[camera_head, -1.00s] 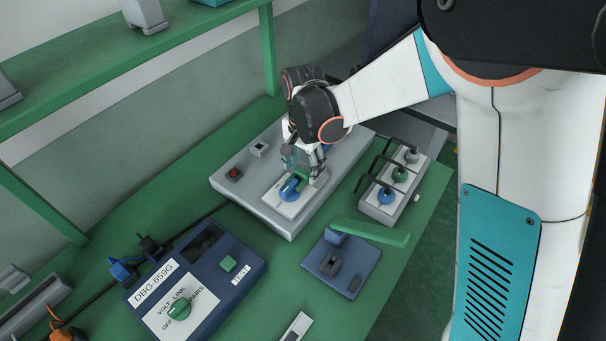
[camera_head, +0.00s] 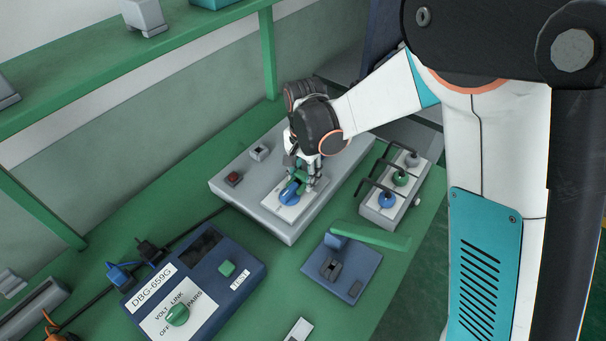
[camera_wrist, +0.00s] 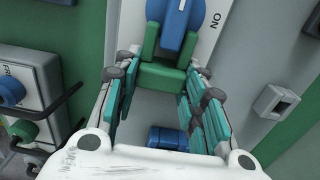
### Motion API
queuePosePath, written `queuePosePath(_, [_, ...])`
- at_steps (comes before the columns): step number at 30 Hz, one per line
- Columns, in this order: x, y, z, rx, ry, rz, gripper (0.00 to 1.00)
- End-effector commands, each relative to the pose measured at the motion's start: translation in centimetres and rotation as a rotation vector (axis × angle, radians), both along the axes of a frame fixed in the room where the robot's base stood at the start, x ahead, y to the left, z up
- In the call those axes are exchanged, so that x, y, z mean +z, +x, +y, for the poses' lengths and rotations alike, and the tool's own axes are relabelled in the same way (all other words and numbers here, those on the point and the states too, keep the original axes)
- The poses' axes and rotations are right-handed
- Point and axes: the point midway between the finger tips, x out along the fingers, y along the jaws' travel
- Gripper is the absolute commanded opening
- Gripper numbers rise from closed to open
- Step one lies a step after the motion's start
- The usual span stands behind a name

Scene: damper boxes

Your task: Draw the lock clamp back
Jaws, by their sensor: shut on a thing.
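The lock clamp, a green U-shaped piece (camera_wrist: 162,76), sits at the blue knob (camera_wrist: 181,22) in the wrist view, its two prongs pointing at the knob's sides. My gripper (camera_wrist: 160,92) has its teal finger pads on either side of the clamp and is shut on it. In the head view my gripper (camera_head: 305,178) is over the white plate on the grey box (camera_head: 283,226). The blue knob (camera_head: 289,193) shows just in front of it, and the clamp is partly hidden by the fingers. A blue block (camera_wrist: 168,138) lies between the fingers, behind the clamp.
A red button (camera_head: 233,179) and a grey switch (camera_head: 259,152) are on the box. A block with hooked black rods (camera_head: 380,212) stands close on the right. A blue tester (camera_head: 196,285) and a blue unit with a green bar (camera_head: 340,268) lie in front.

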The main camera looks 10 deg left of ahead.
Motion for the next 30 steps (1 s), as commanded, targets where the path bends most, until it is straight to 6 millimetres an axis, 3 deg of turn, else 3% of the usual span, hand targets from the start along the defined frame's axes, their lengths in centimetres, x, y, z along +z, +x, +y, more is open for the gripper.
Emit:
queuePosePath(6, [0.0,2.6,-1.5,-0.002,-0.001,-0.001,0.00])
queuePosePath(14, [0.0,2.8,-1.6,-0.001,-0.001,-0.004,0.00])
queuePosePath(15, [0.0,2.8,-1.6,-0.001,-0.001,-0.004,0.47])
queuePosePath(17, [0.0,2.8,-1.6,-0.001,-0.001,-0.004,0.58])
queuePosePath(30, [0.7,2.7,-1.5,0.000,-0.001,-0.001,0.58])
